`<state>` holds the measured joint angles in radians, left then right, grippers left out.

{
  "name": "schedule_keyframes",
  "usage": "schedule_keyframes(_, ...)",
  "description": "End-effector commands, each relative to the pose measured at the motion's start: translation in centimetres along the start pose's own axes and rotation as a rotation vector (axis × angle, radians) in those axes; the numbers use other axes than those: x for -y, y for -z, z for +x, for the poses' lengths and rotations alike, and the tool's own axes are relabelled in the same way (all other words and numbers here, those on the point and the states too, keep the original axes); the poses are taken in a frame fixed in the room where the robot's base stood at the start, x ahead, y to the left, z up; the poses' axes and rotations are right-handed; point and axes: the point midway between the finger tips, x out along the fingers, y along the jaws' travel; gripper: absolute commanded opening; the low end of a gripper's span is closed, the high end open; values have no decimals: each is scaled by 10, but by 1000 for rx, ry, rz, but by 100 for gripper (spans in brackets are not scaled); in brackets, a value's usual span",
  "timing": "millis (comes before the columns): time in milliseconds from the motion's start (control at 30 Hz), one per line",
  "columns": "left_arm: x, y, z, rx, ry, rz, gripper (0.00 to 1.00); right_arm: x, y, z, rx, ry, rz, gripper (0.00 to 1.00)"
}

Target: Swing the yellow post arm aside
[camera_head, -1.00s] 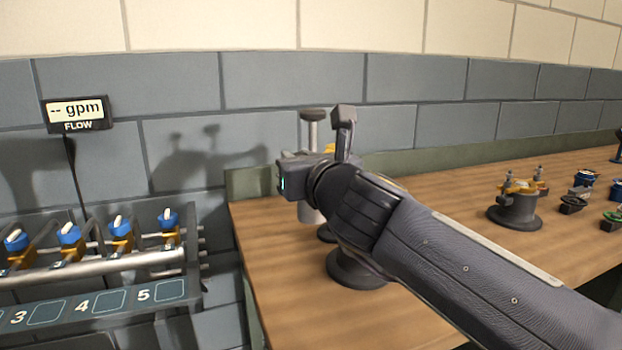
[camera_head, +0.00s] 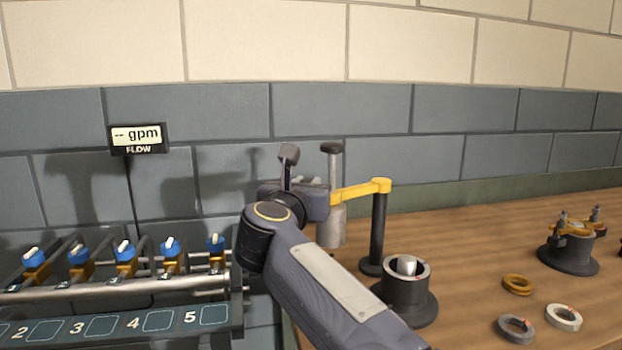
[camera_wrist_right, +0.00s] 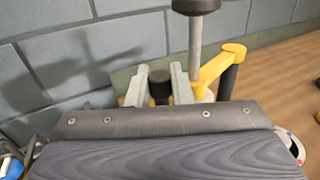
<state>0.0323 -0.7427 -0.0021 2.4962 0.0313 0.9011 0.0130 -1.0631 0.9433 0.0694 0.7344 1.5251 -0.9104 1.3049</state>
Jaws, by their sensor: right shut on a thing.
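The yellow post arm (camera_head: 360,190) reaches left from the top of a black post (camera_head: 378,235) on the bench. At its left end it carries an upright rod (camera_head: 333,160) with a dark cap and a grey cylinder (camera_head: 331,227) below. My right gripper (camera_head: 305,188) is at that end, beside the rod. In the right wrist view, the fingers (camera_wrist_right: 160,88) are shut around a dark knob (camera_wrist_right: 160,76) next to the yellow arm. My left gripper is not in view.
Rings lie on the bench: an orange one (camera_head: 517,285), a grey one (camera_head: 515,328) and a white one (camera_head: 563,317). A dark stand with yellow parts (camera_head: 568,248) is at right. A blue-capped valve rack (camera_head: 125,270) is left, below a flow display (camera_head: 138,138).

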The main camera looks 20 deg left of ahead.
Motion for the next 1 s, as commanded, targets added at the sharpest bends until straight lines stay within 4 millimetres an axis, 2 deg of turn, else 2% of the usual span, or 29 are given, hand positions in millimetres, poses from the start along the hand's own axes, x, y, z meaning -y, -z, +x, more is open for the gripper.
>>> schedule_keyframes(400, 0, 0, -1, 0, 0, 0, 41, -1, -1, 1, 4, 1, 0, 0)
schedule_keyframes(433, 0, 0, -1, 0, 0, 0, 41, -1, -1, 1, 4, 0, 0, 22)
schedule_keyframes(567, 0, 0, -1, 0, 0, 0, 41, -1, -1, 1, 3, 1, 0, 39)
schedule_keyframes(867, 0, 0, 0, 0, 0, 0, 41, -1, 0, -1, 2, 2, 0, 39)
schedule_keyframes(1000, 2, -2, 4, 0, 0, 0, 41, -2, 0, -16, 4, -1, 0, 39)
